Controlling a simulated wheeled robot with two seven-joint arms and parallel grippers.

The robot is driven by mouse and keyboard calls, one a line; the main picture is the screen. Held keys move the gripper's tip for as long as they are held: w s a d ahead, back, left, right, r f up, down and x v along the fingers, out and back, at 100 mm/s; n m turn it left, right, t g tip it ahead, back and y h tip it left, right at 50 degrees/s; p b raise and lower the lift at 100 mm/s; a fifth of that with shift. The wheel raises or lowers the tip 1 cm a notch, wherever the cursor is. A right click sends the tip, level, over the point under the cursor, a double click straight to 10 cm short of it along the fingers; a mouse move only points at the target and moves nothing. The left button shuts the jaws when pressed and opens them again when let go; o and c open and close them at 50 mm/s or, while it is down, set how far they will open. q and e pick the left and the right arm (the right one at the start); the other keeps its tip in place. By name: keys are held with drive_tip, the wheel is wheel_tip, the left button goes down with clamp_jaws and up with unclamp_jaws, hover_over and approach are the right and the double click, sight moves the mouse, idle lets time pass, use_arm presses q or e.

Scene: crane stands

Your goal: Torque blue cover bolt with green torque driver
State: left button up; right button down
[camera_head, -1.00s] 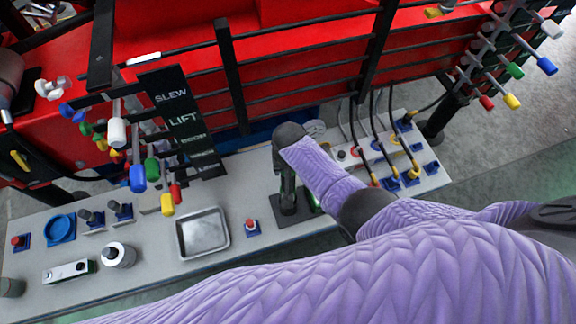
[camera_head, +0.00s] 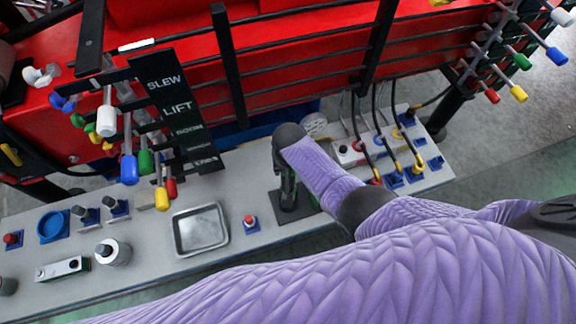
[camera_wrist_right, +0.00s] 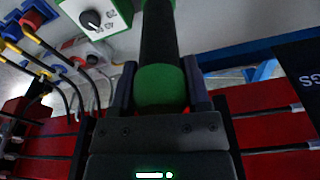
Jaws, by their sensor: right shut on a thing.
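My right gripper (camera_wrist_right: 160,92) is shut on the green torque driver (camera_wrist_right: 160,85), a dark cylinder with a green band and a green end, in the right wrist view. In the head view the same gripper (camera_head: 287,185) points down over a dark plate (camera_head: 295,215) on the grey bench. The driver is mostly hidden there by my gripper and purple sleeve. I cannot tell whether it touches the plate. No blue cover bolt can be clearly picked out. My left gripper is not in view.
The grey bench (camera_head: 150,262) bears a metal tray (camera_head: 201,230), a red button (camera_head: 249,222), a blue round dish (camera_head: 54,227) and cabled sockets (camera_head: 395,178). A white-and-green dial box (camera_wrist_right: 95,20) is close to the driver. Coloured levers (camera_head: 130,168) and red crane bodywork (camera_head: 290,45) stand behind.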

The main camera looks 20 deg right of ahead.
drive_tip(key=shift+f, duration=0.35)
unclamp_jaws()
drive_tip(key=r+p, duration=0.1)
drive_tip(key=p, duration=0.1)
drive_tip(key=r+p, duration=0.1)
drive_tip(key=r, duration=0.1)
drive_tip(key=r+p, duration=0.2)
drive_tip(key=shift+s+r+p, duration=0.15)
drive_tip(key=shift+s+p, duration=0.15)
drive_tip(key=shift+s, duration=0.05)
